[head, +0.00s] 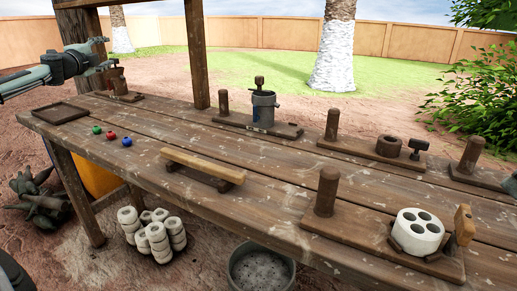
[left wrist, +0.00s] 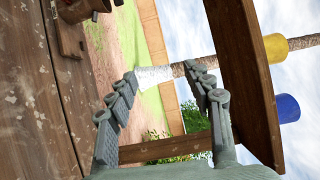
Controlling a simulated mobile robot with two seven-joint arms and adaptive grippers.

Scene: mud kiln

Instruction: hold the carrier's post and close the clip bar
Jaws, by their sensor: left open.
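The carrier that seems meant is a dark wooden board (head: 345,239) at the front right of the bench. Its round brown post (head: 326,191) stands upright at the board's left end. A white cylinder with several holes (head: 417,232) sits at its right. A light wooden piece, likely the clip bar (head: 464,224), stands up beside the cylinder, apparently open. My left gripper (head: 108,55) is open above the bench's far left end, far from this carrier. Its spread, empty fingers show in the left wrist view (left wrist: 161,76). A sliver at the head view's right edge may be my right gripper.
Other boards with posts stand along the back, one bearing a grey metal can (head: 263,112), one a brown ring (head: 390,146). A light wooden bar (head: 203,165) on low supports, small coloured balls (head: 112,136) and a shallow tray (head: 60,112) lie on the bench. A roof upright (head: 197,55) rises behind.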

